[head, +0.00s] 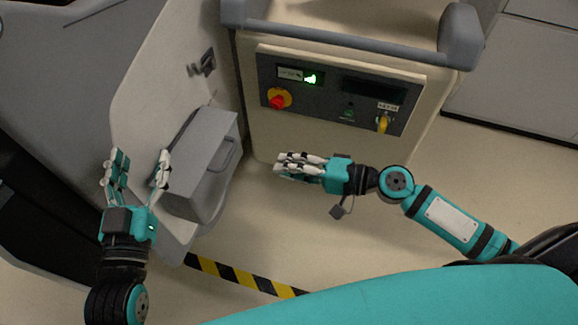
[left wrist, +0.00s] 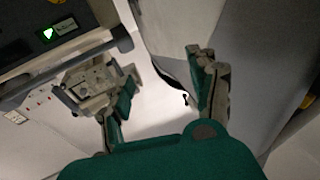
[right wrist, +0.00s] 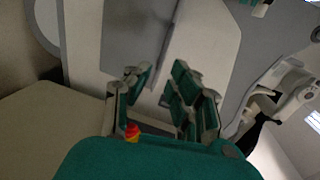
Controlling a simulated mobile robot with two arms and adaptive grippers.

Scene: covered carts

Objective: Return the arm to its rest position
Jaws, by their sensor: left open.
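My left gripper (head: 140,172) is at the left of the head view, fingers spread apart and empty, in front of the cream door panel and beside the grey box on it. In the left wrist view its fingers (left wrist: 160,95) stand apart with nothing between them. My right gripper (head: 280,165) is near the middle of the head view, pointing left, below the cart's control panel. In the right wrist view its fingers (right wrist: 165,95) are apart with a gap between them and nothing held.
The cart's control panel (head: 335,92) carries a red knob (head: 278,99), a green-lit switch (head: 310,78) and a yellow key-like part (head: 382,123). A grey box (head: 203,168) with a handle sits on the open door panel (head: 150,100). Black and yellow tape (head: 240,276) marks the floor.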

